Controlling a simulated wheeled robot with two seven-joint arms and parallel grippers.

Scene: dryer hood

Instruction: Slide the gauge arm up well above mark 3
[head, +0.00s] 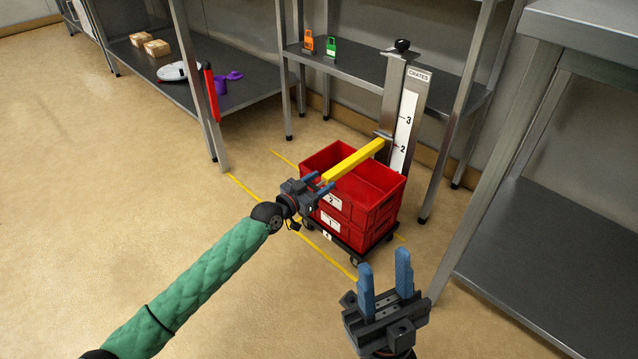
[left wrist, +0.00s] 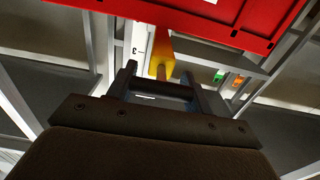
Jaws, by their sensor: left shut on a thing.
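The yellow gauge arm (head: 353,160) sticks out from its metal post (head: 391,95) over the red crates (head: 375,195). Its post end is about level with mark 2 on the white scale (head: 405,130), below mark 3. My left gripper (head: 321,183) is shut on the free end of the gauge arm, above the front left of the crates. In the left wrist view the yellow arm (left wrist: 161,55) shows at the two fingertips. My right gripper (head: 384,262) is open and empty, in front of the crates at the bottom of the head view.
Two red crates stand stacked on a dark wheeled dolly (head: 330,236) inside yellow floor lines. A black knob (head: 402,45) tops the post. A shelf rack (head: 362,72) with orange and green tags stands behind. A steel table (head: 560,230) is at right; floor at left is clear.

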